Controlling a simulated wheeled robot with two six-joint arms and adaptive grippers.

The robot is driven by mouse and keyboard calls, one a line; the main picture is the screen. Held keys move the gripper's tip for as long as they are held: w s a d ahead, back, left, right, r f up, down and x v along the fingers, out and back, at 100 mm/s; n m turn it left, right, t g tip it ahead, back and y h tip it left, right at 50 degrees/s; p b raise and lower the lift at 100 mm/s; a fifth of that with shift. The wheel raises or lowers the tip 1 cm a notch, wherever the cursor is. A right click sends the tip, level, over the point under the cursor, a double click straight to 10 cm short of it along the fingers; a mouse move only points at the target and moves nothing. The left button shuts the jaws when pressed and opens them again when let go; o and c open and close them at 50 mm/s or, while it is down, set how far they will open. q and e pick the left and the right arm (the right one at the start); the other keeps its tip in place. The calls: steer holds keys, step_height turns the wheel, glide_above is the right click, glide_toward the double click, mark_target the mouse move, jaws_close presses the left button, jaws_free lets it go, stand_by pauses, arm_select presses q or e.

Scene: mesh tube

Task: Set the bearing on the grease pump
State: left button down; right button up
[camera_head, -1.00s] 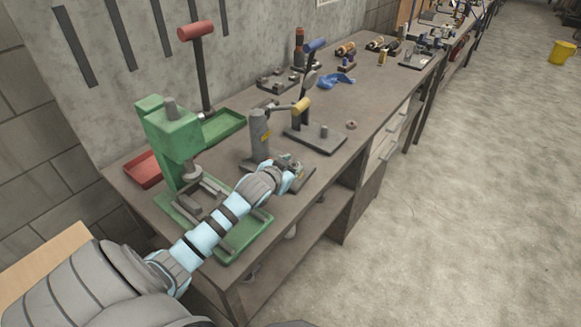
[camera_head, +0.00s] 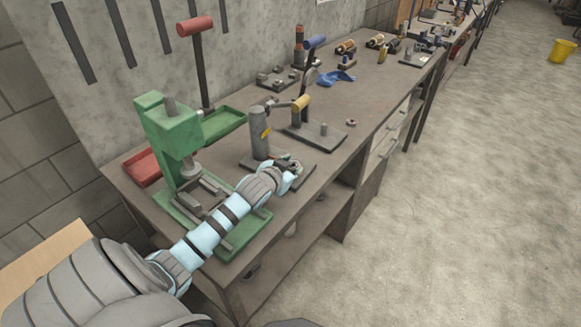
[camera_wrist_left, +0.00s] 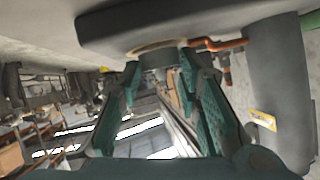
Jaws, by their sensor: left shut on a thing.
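The grease pump is a grey cylinder (camera_head: 260,132) with a yellow label on a dark base plate (camera_head: 308,172); its cylinder also fills the right of the left wrist view (camera_wrist_left: 280,90). My left gripper (camera_head: 289,168) is over the front of that plate. In the left wrist view its fingers (camera_wrist_left: 163,65) are shut on a small grey round piece, seemingly the bearing (camera_wrist_left: 158,60). This piece is close against a tan ring (camera_wrist_left: 145,48) on the plate; whether they touch I cannot tell. From the head, the fingers mostly hide it. My right gripper is out of view.
A green press (camera_head: 168,130) stands left of the pump. A blue-handled lever press (camera_head: 309,65) stands behind it, with a small loose ring (camera_head: 351,122) beside its base. A copper pipe (camera_wrist_left: 215,44) runs by the pump. The bench's front edge is close to my arm.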

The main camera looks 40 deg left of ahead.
arm_select(q)
steer(key=shift+f, duration=0.1)
steer(key=c, duration=1.1)
jaws_free()
steer(key=v, duration=1.2)
steer(key=shift+d, duration=0.1)
